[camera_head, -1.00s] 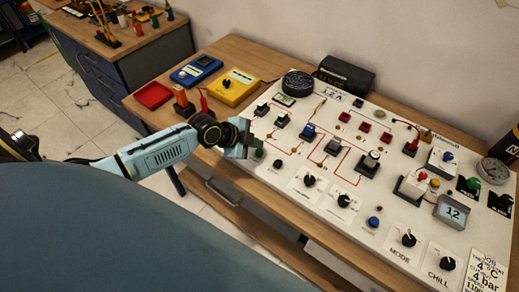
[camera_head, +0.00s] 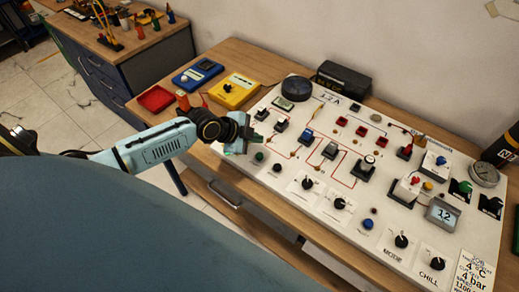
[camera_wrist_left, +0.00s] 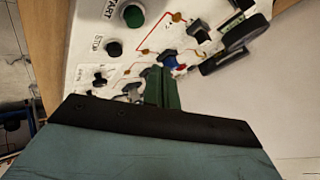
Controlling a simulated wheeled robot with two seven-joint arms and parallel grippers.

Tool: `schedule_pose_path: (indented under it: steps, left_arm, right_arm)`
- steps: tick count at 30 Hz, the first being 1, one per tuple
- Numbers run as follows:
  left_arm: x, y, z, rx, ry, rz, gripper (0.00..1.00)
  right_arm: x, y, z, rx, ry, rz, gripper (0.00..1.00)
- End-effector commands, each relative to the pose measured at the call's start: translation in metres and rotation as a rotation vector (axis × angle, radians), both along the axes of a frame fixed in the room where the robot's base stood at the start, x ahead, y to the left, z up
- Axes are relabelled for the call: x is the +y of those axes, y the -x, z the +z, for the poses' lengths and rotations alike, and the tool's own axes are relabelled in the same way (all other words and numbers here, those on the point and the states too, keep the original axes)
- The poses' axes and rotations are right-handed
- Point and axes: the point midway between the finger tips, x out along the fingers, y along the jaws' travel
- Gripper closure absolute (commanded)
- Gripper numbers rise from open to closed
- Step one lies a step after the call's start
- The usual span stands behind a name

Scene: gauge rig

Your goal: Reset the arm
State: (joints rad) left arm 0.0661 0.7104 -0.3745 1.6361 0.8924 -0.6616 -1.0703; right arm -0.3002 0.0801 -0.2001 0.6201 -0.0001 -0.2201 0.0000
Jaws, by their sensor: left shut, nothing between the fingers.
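My left gripper (camera_head: 246,138) is shut and empty. It is at the left edge of the white gauge panel (camera_head: 310,208), beside the panel's small switches and a green button (camera_head: 259,156). In the left wrist view its closed fingers (camera_wrist_left: 162,88) point toward the panel, near a blue-topped part (camera_wrist_left: 170,62). The green START button (camera_wrist_left: 133,16) and the black STOP button (camera_wrist_left: 114,48) show at the upper left there. I cannot tell whether the fingers touch the panel. My right gripper is not in view.
A yellow meter (camera_head: 234,91), a blue meter (camera_head: 197,72) and a red tray (camera_head: 156,99) lie on the wooden bench behind the gripper. A black box (camera_head: 344,78) stands behind the panel.

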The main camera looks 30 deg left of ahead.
Motion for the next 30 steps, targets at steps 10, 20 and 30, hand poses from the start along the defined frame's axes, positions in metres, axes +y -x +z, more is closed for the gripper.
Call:
schedule_pose_path:
  steps: [10,20,30]
  left_arm:
    - [-0.002,0.001,-0.001,0.003,0.003,0.0,1.0]
    - [-0.099,0.109,-0.012,0.283,0.133,0.162,1.0]
    - [-0.104,0.195,0.015,0.483,0.191,0.612,1.0]
  right_arm:
    - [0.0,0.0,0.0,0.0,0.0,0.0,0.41]
    - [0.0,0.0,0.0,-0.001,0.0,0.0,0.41]
    - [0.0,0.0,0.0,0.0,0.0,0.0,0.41]
